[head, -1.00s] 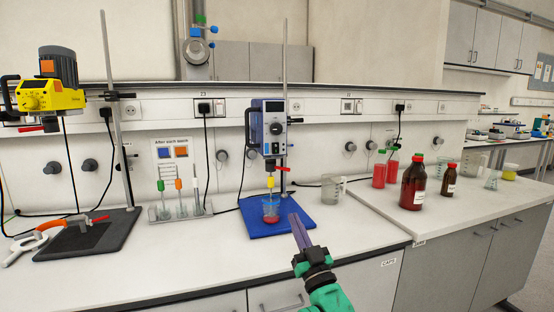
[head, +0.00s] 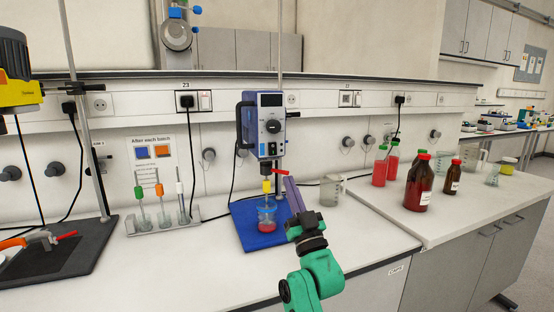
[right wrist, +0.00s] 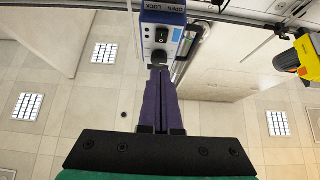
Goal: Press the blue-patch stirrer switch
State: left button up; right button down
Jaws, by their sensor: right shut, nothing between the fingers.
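The blue-and-white stirrer (head: 250,137) hangs on a stand above a blue base (head: 250,238), with a round dial (head: 273,126) on its front. A small black switch (right wrist: 162,35) shows on its front panel in the right wrist view, with the dial (right wrist: 160,57) next to it. My right gripper (head: 288,182) is shut and empty, its purple fingers angled up toward the stirrer, in front and to its right. In the right wrist view the fingertips (right wrist: 160,72) appear just below the dial; I cannot tell any contact. My left gripper is out of view.
A beaker of red liquid (head: 266,218) stands under the stirrer. A glass beaker (head: 331,189) and red bottles (head: 419,182) are on the right. A yellow stirrer (head: 16,90) is at the far left, with a probe rack (head: 160,222) between.

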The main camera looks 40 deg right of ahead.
aim_at(273, 150)
jog(key=p+x, duration=0.1)
jog(key=x, duration=0.2)
jog(key=w+f+p+x, duration=0.1)
jog(key=x, duration=0.2)
jog(key=p+x, duration=0.1)
jog(key=x, duration=0.2)
jog(key=shift+w+d+f, duration=0.2)
jog(key=shift+d+f, duration=0.05)
jog(key=shift+f, duration=0.1)
jog(key=shift+w+d+f, duration=0.1)
jog(key=shift+w, duration=0.15)
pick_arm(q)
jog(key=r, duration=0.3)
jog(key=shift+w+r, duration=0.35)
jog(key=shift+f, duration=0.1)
